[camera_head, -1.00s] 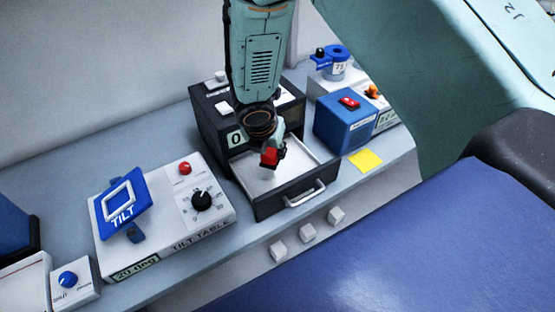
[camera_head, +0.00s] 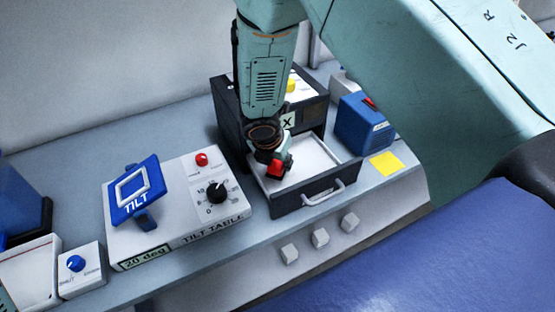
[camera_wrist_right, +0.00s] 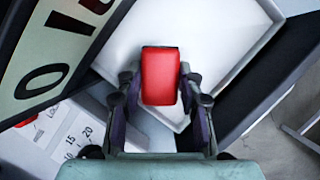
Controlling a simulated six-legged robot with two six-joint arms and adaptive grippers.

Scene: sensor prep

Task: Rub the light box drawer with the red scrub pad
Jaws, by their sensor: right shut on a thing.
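The light box drawer (camera_head: 319,191) is pulled out of the black light box (camera_head: 229,116). It has a white floor, a dark front and a pale handle. My right gripper (camera_head: 274,160) points down inside the drawer, shut on the red scrub pad (camera_head: 277,169). In the right wrist view the pad (camera_wrist_right: 160,76) sits between the fingers of the gripper (camera_wrist_right: 160,92), over the white drawer floor (camera_wrist_right: 215,35). I cannot tell whether the pad touches the floor. My left gripper is not in view.
A white tilt table (camera_head: 180,233) with a blue tilt plate (camera_head: 138,190) stands left of the drawer. A blue box (camera_head: 361,123) and a yellow note (camera_head: 384,163) are on the right. Several pale cubes (camera_head: 320,238) show below the bench edge.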

